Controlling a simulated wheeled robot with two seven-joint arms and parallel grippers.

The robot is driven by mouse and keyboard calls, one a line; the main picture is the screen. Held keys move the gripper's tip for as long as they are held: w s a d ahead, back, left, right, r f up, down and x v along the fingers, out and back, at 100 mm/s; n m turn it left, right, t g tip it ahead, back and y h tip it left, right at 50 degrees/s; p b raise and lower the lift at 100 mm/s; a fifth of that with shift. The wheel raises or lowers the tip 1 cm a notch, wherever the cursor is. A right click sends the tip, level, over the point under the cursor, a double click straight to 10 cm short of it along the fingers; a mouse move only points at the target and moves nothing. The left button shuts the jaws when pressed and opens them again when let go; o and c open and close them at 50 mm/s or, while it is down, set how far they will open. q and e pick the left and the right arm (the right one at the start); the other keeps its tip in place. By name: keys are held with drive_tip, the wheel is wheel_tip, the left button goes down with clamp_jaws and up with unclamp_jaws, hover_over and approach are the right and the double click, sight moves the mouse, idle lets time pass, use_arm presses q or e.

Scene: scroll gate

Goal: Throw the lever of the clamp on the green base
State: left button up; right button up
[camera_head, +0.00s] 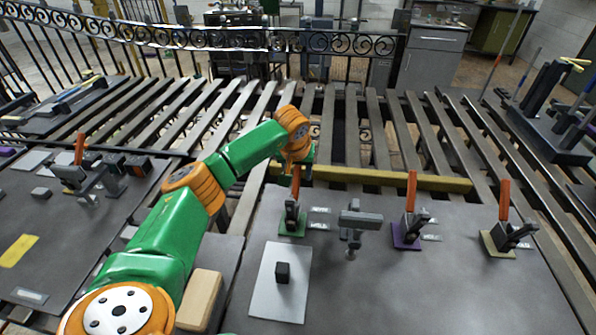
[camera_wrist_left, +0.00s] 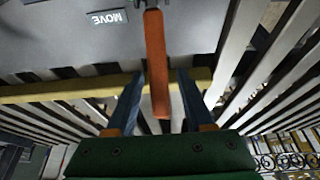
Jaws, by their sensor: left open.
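The clamp on the green base (camera_head: 291,226) stands at the back left of the grey table in the head view. Its orange lever (camera_head: 296,182) points up. My left gripper (camera_head: 299,168) is over the top of this lever, at the end of the green and orange arm. In the left wrist view the orange lever (camera_wrist_left: 156,60) runs between the two dark fingers of the left gripper (camera_wrist_left: 159,78), with a gap on each side. The gripper is open. The green base is outside the wrist view. My right gripper is not in view.
A clamp on a purple base (camera_head: 405,240) and one on a pale yellow base (camera_head: 497,246) stand to the right, levers up. A grey stand (camera_head: 352,220) is between. A yellow bar (camera_head: 400,181) borders the table. A white plate (camera_head: 262,295) carries a black cube (camera_head: 283,272).

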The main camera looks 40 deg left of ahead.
use_arm(q)
drive_tip(key=shift+w+f, duration=0.15)
drive_tip(key=shift+f, duration=0.1)
clamp_jaws()
idle(1.3)
